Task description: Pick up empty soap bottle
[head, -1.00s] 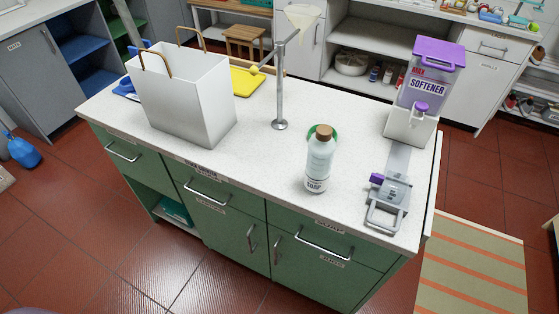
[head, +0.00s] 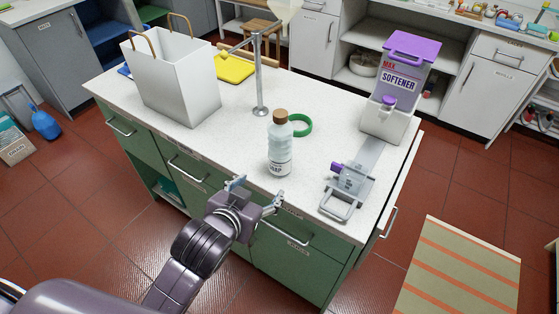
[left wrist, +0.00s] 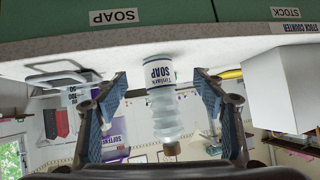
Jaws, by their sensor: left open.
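The soap bottle (head: 279,146) is pale and translucent with a brown cap and a SOAP label. It stands upright on the white counter near its front edge. My left gripper (head: 255,190) is in front of the bottle and the counter edge, with its fingers spread apart and nothing between them. In the left wrist view, which is upside down, the bottle (left wrist: 163,100) appears between the two open fingers (left wrist: 162,105), apart from both. Whether it is empty I cannot tell. My right gripper is not in view.
A white paper bag (head: 180,82) stands at the counter's left. A thin metal post (head: 259,75) and a green ring (head: 300,125) are behind the bottle. A metal device (head: 346,188) and a purple softener dispenser (head: 398,85) stand to the right.

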